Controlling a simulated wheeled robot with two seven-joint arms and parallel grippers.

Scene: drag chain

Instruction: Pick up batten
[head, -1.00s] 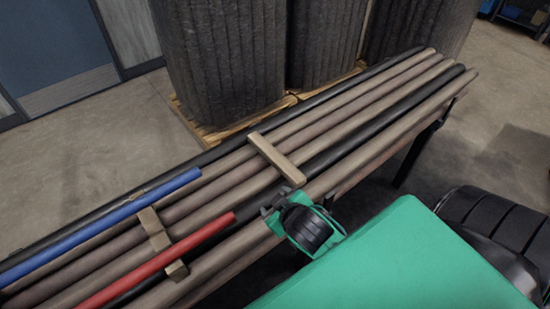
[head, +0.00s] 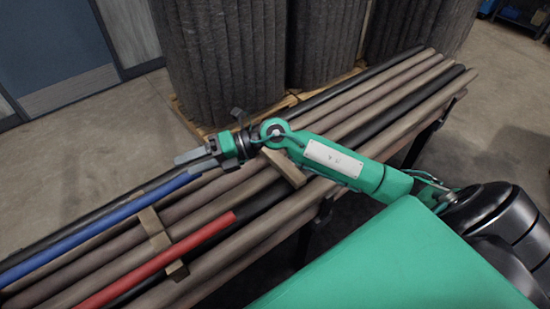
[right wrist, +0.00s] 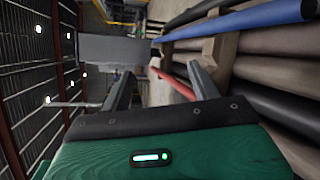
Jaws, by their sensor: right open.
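Two light wooden battens lie across the row of pipes in the head view. The near-left batten (head: 155,238) lies between the blue and red pipes. The right batten (head: 290,172) is partly hidden under my right forearm. A wooden batten (right wrist: 213,55) also shows in the right wrist view, right of the fingers. My right gripper (head: 194,160) is above the far side of the pipes, by the end of the blue pipe. In the right wrist view its two fingers (right wrist: 162,85) are apart with nothing between them. My left gripper is not in view.
A blue pipe (head: 110,220) and a red pipe (head: 165,260) lie among brown and black pipes on a rack. The blue pipe (right wrist: 265,17) and red pipe (right wrist: 175,85) also show in the wrist view. Large dark ribbed rolls (head: 220,60) stand on pallets behind.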

